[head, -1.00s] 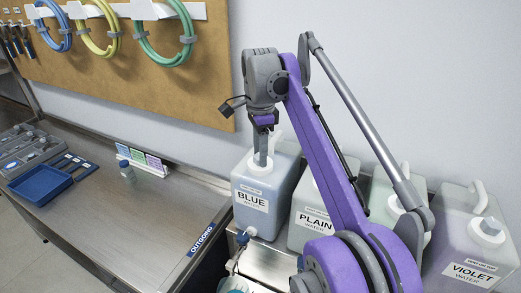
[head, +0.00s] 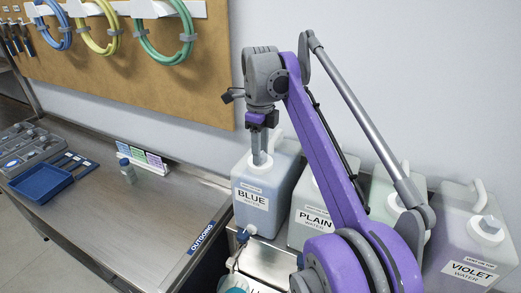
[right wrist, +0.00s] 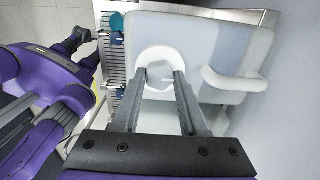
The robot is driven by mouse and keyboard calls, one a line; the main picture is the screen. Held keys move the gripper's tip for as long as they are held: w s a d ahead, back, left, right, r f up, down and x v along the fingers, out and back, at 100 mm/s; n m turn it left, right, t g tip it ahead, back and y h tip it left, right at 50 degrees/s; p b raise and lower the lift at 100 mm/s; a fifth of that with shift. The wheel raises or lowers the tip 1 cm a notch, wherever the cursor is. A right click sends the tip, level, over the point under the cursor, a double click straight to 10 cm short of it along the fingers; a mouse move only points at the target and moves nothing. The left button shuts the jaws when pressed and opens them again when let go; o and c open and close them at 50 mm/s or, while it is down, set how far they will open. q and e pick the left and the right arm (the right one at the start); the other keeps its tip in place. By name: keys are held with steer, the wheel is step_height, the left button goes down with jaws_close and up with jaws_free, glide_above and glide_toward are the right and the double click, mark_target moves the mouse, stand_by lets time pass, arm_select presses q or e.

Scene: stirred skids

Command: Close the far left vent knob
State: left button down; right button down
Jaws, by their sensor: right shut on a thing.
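The far left jug, labelled BLUE water (head: 283,200), stands at the left end of the row in the head view. Its white vent knob (right wrist: 160,74) sits on a round white collar on top. My right gripper (head: 261,162) reaches down onto it from above. In the right wrist view its two grey fingers (right wrist: 160,82) are closed on the sides of the knob. The fingers partly hide the knob in the head view.
The PLAIN water jug (head: 309,222) and the VIOLET water jug (head: 470,240) stand to the right, with another jug partly behind my arm. The steel bench (head: 120,215) at left has much free room. A blue tray (head: 42,183) and a small bottle (head: 127,172) are on it.

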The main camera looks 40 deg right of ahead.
steer(key=shift+m, duration=0.3)
steer(key=shift+c, duration=2.2)
jaws_free()
steer(key=shift+r, duration=3.8)
